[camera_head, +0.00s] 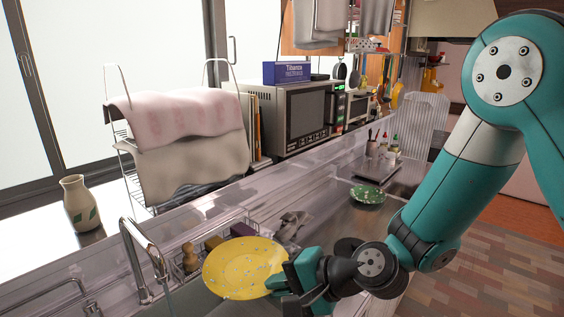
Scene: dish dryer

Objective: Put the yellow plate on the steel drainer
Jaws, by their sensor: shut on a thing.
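The yellow plate (238,265) is speckled and tilted, with its face toward the camera. My gripper (284,280) is shut on the plate's right edge and holds it above the sink area, in front of the small wire basket. The fingertips are partly hidden at the plate. I cannot tell for certain which thing is the steel drainer. A wire rack (126,165) draped with cloths stands at the left by the window. A pale ribbed panel (421,116) stands at the back right.
A tap (143,255) rises left of the plate. A wire basket (222,232) holds brushes and sponges behind it.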

